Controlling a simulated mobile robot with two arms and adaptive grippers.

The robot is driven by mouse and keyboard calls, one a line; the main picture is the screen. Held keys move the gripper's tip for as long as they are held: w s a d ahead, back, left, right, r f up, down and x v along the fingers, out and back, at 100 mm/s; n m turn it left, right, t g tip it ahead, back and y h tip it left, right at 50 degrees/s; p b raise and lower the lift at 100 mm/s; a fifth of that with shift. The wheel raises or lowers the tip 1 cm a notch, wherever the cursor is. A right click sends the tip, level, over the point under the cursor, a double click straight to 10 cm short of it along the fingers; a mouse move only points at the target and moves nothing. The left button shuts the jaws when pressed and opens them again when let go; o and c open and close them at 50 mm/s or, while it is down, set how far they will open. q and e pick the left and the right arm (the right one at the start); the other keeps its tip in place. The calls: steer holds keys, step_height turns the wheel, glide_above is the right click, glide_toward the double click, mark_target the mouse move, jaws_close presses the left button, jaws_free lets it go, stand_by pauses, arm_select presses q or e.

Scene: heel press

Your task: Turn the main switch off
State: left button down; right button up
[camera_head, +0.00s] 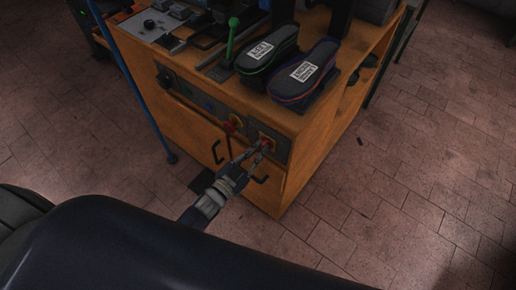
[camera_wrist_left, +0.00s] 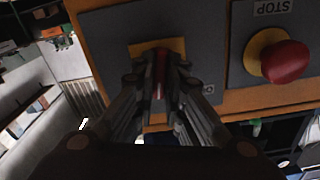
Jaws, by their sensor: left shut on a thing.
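The main switch (camera_head: 267,143) is a red handle on a yellow plate at the right end of the machine's front control panel. In the left wrist view the red handle (camera_wrist_left: 160,62) shows as a narrow upright strip between the fingers, in front of its yellow plate (camera_wrist_left: 137,48). My left gripper (camera_head: 256,152) reaches it from the front and is shut on the handle. Its fingers (camera_wrist_left: 161,80) hide most of the handle, and I cannot read any on or off marking. My right gripper is not in view.
A red mushroom stop button (camera_head: 235,121) sits beside the switch, also seen in the wrist view (camera_wrist_left: 284,61). Black door handles (camera_head: 217,152) stick out below the panel. Two dark shoes (camera_head: 304,74) and a green-knobbed lever (camera_head: 231,38) are on top. A blue pole (camera_head: 137,92) stands left.

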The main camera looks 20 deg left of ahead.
arm_select(q)
steer(key=n+p, duration=0.1)
steer(key=n, duration=0.4)
steer(key=shift+n, duration=3.2)
steer(key=c, duration=1.7)
jaws_free()
steer(key=shift+o, duration=0.2)
steer(key=shift+s, duration=0.1)
